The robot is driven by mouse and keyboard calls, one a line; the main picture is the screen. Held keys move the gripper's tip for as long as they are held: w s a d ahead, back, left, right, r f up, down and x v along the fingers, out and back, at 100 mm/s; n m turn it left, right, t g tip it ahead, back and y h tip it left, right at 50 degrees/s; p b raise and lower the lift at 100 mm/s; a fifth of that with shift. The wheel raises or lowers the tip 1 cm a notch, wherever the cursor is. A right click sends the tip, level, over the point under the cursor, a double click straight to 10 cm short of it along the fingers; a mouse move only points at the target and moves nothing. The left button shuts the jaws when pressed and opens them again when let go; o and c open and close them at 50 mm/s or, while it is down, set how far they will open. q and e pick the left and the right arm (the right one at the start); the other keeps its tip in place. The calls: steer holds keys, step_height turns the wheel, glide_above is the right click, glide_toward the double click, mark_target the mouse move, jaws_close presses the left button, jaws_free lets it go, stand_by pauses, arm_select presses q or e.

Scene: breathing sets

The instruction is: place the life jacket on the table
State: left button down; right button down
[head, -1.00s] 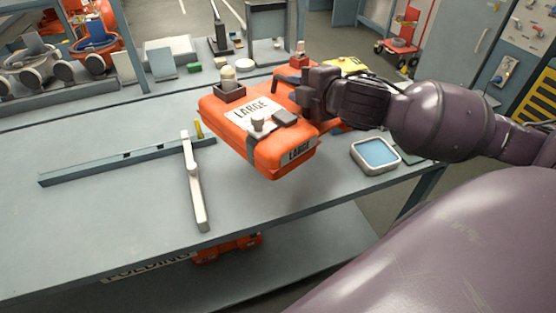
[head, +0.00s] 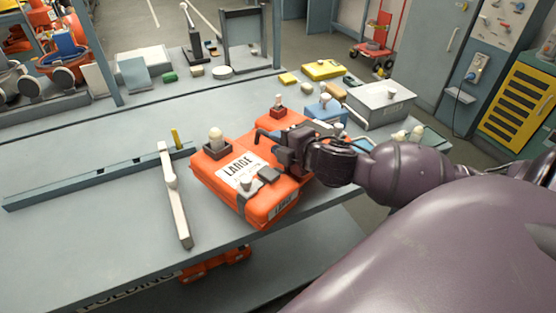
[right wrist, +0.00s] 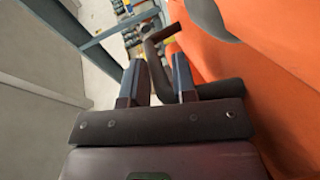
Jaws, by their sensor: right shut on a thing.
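The life jacket (head: 216,187) is a bulky orange pack with a white LARGE label and dark straps. In the head view it is low over the grey table (head: 110,225), near its front edge. Whether its underside touches the tabletop is hidden. My right gripper (head: 287,150) is at its right side, shut on a dark handle of it. The right wrist view shows the fingers (right wrist: 160,82) at this dark bar, with the orange jacket (right wrist: 285,90) close on the right. My left gripper is not in view.
Several small items, a yellow case (head: 323,69) and a grey box (head: 382,103) lie toward the back. The table's left front is clear.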

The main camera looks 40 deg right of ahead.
steer(key=shift+s+f+b, duration=0.1)
steer(key=shift+f+b, duration=0.45)
steer(key=shift+f, duration=2)
steer(key=c, duration=0.9)
jaws_free()
steer(key=shift+f, duration=0.1)
steer(key=p+v, duration=0.1)
steer(key=v, duration=1.1)
